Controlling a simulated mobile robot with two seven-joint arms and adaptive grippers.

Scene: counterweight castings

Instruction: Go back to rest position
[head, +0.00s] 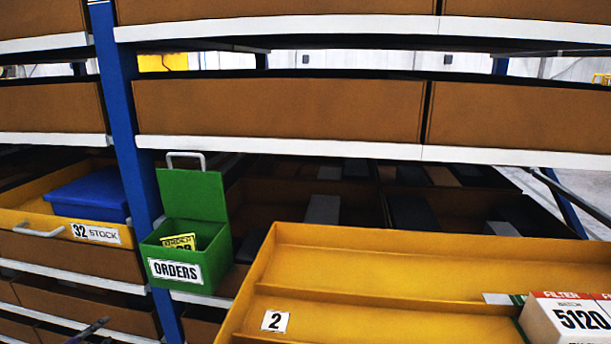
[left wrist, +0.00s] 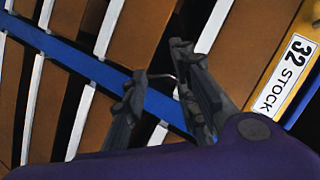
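My left gripper (head: 88,330) shows only as a dark tip at the lower left edge of the head view, in front of the lower shelves. In the left wrist view the left gripper (left wrist: 158,65) has its two dark fingers spread apart. I see nothing held between them. A thin grey line shows behind the fingers; I cannot tell what it is. My right gripper is in neither view.
A yellow drawer (head: 28,217) labelled 32 STOCK holds a blue bin (head: 90,195). A green ORDERS box (head: 205,255) with cards hangs by the blue post (head: 125,110). A yellow tray (head: 370,265) marked 2 carries white filter boxes (head: 565,320) at right.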

